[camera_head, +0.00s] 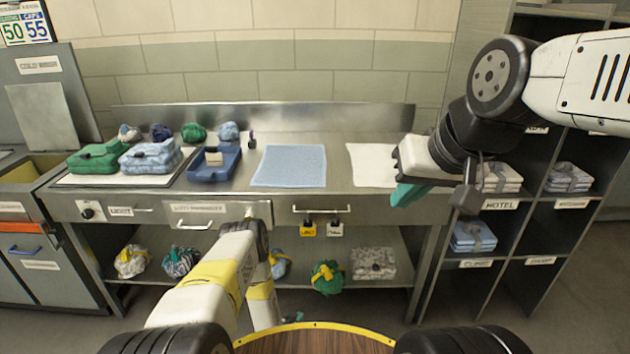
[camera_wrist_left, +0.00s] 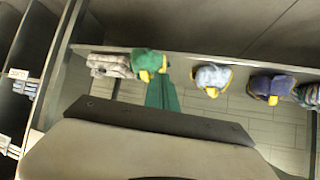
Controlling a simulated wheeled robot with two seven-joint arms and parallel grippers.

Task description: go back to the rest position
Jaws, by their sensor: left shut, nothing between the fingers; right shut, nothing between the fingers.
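My left gripper (camera_head: 293,317) is low in front of the counter, mostly hidden behind my own arm in the head view. Its teal fingers also show in the left wrist view (camera_wrist_left: 163,97), shut with nothing between them, overlapping the lower shelf in that picture. My right gripper (camera_head: 407,194) comes in from the upper right. Its teal fingers are shut and empty, at the counter's front right edge beside a white mat (camera_head: 368,168).
A steel counter (camera_head: 342,186) holds a blue mat (camera_head: 290,165), a blue tray (camera_head: 203,176), and folded green (camera_head: 98,156) and light blue (camera_head: 150,156) bundles. Tied bundles, including a green one (camera_head: 327,277), sit on its lower shelf. A labelled cubby rack (camera_head: 500,205) stands at right, near my right arm.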

